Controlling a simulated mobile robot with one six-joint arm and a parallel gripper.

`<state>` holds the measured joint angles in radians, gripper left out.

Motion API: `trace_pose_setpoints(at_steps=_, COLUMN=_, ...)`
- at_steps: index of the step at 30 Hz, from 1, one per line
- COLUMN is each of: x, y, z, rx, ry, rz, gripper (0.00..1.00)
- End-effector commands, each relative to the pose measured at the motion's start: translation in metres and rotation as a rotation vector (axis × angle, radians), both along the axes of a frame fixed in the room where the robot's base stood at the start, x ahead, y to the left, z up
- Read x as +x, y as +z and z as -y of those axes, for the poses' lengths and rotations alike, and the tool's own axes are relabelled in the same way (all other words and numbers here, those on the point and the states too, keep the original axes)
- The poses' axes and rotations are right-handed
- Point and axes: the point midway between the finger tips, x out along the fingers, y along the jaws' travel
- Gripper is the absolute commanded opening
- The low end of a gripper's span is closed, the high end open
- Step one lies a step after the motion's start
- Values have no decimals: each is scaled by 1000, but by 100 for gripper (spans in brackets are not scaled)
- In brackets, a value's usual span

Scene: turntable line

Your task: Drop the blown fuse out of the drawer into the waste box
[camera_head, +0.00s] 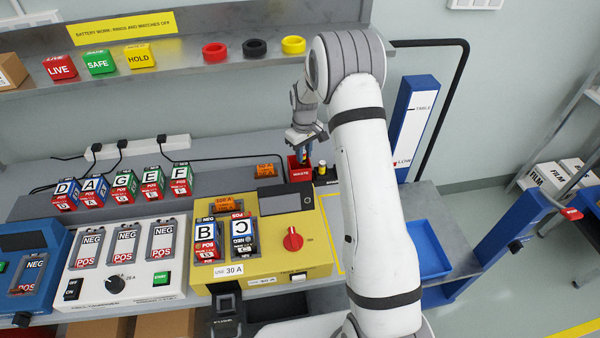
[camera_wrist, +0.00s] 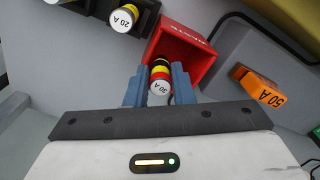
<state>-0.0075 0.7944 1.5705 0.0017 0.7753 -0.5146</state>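My gripper (camera_wrist: 158,85) has its two blue fingers closed around a fuse (camera_wrist: 159,72) with red and yellow bands and a white end marked 30 A. The red waste box (camera_wrist: 196,62) is just beyond the fingers in the wrist view, and the fuse overlaps its near side. In the head view my gripper (camera_head: 306,150) is above the waste box (camera_head: 300,173) at the back of the bench. The fuse is mostly hidden there. A dark fuse drawer (camera_head: 226,303) shows at the front of the yellow unit (camera_head: 275,265); its inside is hard to make out.
A black holder (camera_wrist: 146,22) with 20 A fuses (camera_wrist: 122,18) stands close beside the waste box. An orange 50 A block (camera_wrist: 262,90) lies on the other side. Batteries B (camera_head: 206,232) and C (camera_head: 241,228) sit in the yellow unit. A blue tray (camera_head: 428,250) is at right.

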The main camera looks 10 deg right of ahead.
Motion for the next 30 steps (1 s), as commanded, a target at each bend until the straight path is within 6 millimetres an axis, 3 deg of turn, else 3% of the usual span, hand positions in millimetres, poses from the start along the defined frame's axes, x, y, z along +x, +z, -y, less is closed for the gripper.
trace_pose_setpoints(at_steps=8, x=0, y=0, z=0, rx=0, ry=1, rz=-1, gripper=44)
trace_pose_setpoints(at_steps=17, x=0, y=2, z=0, rx=0, ry=1, rz=0, gripper=44)
trace_pose_setpoints(at_steps=23, x=0, y=20, z=0, rx=0, ry=1, rz=0, gripper=44)
trace_pose_setpoints(at_steps=30, x=0, y=58, z=-1, rx=0, ry=1, rz=0, gripper=44)
